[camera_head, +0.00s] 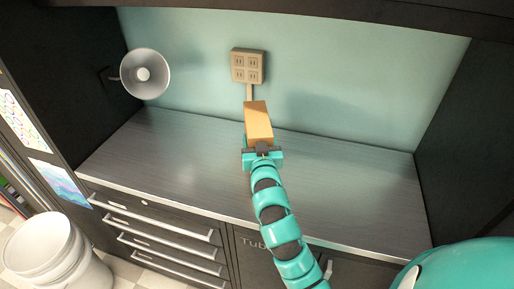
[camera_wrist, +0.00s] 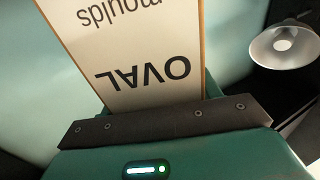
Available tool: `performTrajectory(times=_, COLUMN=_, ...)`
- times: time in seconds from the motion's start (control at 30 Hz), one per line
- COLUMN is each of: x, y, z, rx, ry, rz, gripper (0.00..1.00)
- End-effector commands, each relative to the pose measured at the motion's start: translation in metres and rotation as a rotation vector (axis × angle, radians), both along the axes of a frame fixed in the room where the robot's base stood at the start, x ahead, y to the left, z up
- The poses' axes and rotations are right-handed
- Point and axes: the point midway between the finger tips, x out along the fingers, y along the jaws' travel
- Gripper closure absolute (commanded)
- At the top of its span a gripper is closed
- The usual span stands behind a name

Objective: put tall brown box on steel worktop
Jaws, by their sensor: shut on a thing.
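The tall brown box (camera_head: 258,121) is in my gripper (camera_head: 262,152), above the back middle of the steel worktop (camera_head: 350,185). My gripper is shut on the lower end of the box, and the box points up and away from it. In the wrist view the box (camera_wrist: 135,50) shows a pale face with the upside-down word OVAL and brown edges. The dark gripper edge (camera_wrist: 165,123) crosses in front of its near end. I cannot tell whether the box touches the worktop.
A lamp (camera_head: 145,74) sticks out from the left wall, and it also shows in the wrist view (camera_wrist: 284,46). A socket plate (camera_head: 248,66) is on the back wall behind the box. The worktop is bare on both sides. White buckets (camera_head: 48,250) stand on the floor at left.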

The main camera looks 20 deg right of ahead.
Motion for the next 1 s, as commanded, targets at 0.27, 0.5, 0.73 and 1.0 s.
performTrajectory(times=0.27, x=0.010, y=0.001, z=-0.010, rx=0.000, ry=-0.004, rz=0.000, gripper=0.76)
performTrajectory(times=0.5, x=0.013, y=0.001, z=-0.041, rx=-0.001, ry=0.000, rz=-0.001, gripper=0.76)
performTrajectory(times=0.73, x=0.013, y=0.001, z=-0.045, rx=-0.001, ry=-0.004, rz=0.000, gripper=0.76)
performTrajectory(times=1.0, x=0.013, y=0.001, z=-0.049, rx=-0.001, ry=-0.004, rz=0.000, gripper=0.76)
